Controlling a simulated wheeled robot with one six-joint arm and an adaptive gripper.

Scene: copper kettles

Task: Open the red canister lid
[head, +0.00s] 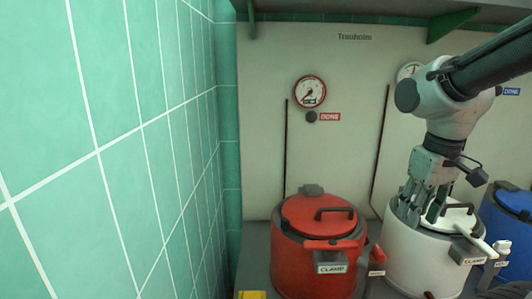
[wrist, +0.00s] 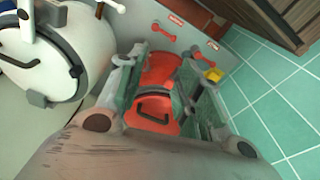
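The red canister (head: 300,255) stands at the middle left in the head view. Its red lid (head: 304,221) is down, with a dark loop handle (head: 335,211) on top and a CLAMP label (head: 331,268) on the front. A red-ended lever (head: 376,256) is at its right side. My gripper (head: 422,214) is open and empty, pointing down, and in the head view it overlaps the white canister's top. In the wrist view the red lid (wrist: 165,126) and its handle (wrist: 152,107) show between my spread fingers (wrist: 168,72), apart from them.
A white canister (head: 420,265) stands right of the red one, and a blue canister (head: 512,225) is at the far right. A green tiled wall (head: 130,150) closes the left side. A shelf with green brackets (head: 452,22) hangs above. A gauge (head: 310,91) is on the back wall.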

